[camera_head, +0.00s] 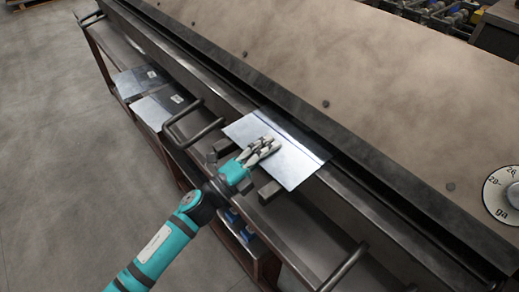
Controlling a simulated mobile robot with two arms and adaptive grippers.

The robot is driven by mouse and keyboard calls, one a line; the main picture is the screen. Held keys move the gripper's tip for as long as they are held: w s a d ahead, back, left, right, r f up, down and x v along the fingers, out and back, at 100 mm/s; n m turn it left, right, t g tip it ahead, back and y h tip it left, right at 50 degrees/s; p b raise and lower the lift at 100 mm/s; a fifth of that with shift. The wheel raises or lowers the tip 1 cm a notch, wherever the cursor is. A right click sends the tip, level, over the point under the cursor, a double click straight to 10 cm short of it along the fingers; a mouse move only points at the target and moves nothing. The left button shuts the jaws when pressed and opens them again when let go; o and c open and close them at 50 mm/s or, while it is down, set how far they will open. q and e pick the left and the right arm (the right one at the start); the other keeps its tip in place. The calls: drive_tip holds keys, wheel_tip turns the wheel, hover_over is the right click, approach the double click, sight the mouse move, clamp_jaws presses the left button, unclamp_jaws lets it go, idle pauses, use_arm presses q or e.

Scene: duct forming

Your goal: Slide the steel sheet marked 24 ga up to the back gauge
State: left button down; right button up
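A bright steel sheet (296,170) lies at the front edge of the large forming machine, its far edge at the dark slot under the long bar. No gauge mark can be read on it. My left gripper (275,145) is over the middle of this sheet, fingers pointing toward the machine. The fingers look close together, and I cannot tell whether they touch the sheet. Two more sheets, one farther (138,81) and one nearer (160,106), lie on the left shelf with small unreadable labels. The back gauge cannot be made out. My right gripper is not in view.
The machine's broad brown top (350,80) fills the right. A dial marked "ga" (503,192) sits at its right edge. Bar handles, one on the left (190,125) and one at lower right (343,268), stick out in front. The floor (50,150) at left is clear.

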use_arm(q)
drive_tip(key=shift+d+r, duration=0.25)
drive_tip(key=shift+d, duration=0.05)
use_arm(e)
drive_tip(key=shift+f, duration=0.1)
use_arm(q)
drive_tip(key=c, duration=1.4)
unclamp_jaws()
drive_tip(key=shift+s+f, duration=0.1)
drive_tip(key=shift+f, duration=0.1)
drive_tip(key=shift+s+f, duration=0.1)
drive_tip(key=shift+s+a+f+g, duration=0.2)
drive_tip(key=shift+f+g, duration=0.1)
drive_tip(key=shift+f, duration=0.05)
drive_tip(key=r+v, duration=0.1)
drive_tip(key=v, duration=0.5)
drive_tip(key=shift+s+a+r, duration=0.2)
drive_tip(key=shift+s+a, duration=0.05)
drive_tip(key=shift+a, duration=0.25)
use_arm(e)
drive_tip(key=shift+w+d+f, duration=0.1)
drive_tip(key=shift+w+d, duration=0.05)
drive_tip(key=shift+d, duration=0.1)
